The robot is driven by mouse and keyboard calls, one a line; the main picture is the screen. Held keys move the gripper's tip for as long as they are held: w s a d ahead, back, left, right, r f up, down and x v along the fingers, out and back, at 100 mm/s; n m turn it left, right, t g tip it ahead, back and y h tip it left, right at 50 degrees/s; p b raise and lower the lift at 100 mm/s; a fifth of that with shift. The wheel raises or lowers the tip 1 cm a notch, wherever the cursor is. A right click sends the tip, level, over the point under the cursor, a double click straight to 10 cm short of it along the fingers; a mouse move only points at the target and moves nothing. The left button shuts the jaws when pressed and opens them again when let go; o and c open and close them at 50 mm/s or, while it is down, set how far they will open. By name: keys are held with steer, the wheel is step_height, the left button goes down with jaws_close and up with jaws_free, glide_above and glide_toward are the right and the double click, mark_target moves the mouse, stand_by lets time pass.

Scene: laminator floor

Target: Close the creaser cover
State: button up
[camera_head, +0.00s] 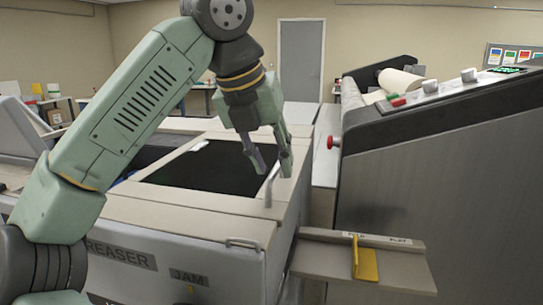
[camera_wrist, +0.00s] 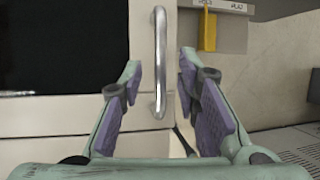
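The creaser (camera_head: 160,255) is a beige machine with a "CREASER" label on its front. Its top has a beige panel (camera_head: 185,212) around a large black area (camera_head: 200,172); I cannot tell whether that is a dark window or an opening. A silver bar handle (camera_head: 268,187) stands at the right side of the black area. My gripper (camera_head: 273,168) is above this handle with its fingers apart.
A second small handle (camera_head: 243,243) is on the front edge of the creaser. A tray with a yellow guide (camera_head: 366,262) juts out at the lower right.

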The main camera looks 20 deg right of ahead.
jaws_close()
stand_by(0.4)
stand_by(0.5)
